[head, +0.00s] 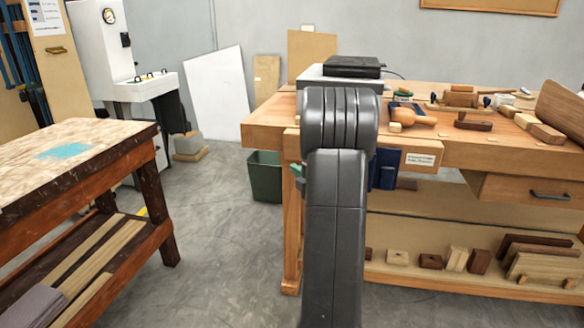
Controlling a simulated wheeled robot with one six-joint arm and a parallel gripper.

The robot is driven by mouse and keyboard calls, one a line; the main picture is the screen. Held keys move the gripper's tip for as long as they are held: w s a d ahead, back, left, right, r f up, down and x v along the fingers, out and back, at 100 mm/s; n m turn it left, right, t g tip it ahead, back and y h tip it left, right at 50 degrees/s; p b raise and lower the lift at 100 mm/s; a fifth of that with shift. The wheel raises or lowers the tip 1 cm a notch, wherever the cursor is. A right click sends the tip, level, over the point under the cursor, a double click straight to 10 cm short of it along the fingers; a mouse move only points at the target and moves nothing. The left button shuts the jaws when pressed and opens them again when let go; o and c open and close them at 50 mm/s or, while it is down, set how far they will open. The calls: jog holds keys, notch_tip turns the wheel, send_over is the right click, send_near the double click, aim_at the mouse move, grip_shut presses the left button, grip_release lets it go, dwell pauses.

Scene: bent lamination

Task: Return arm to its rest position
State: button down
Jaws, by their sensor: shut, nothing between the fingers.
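My arm (335,215) rises dark grey from the bottom edge, right of the picture's middle. Its rounded joint (339,118) is at the top, in front of the left part of the wooden workbench (265,128). The links beyond this joint and my gripper do not show; they may be hidden behind the arm. I see nothing held.
The workbench at right carries a black case (354,67), a wooden mallet (415,117) and other tools. A paint-stained table (85,150) stands at left. A green bin (265,176) stands behind. Grey floor (215,250) between the tables is clear.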

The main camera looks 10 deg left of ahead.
jog(key=v, duration=0.6)
jog(key=shift+a, duration=0.15)
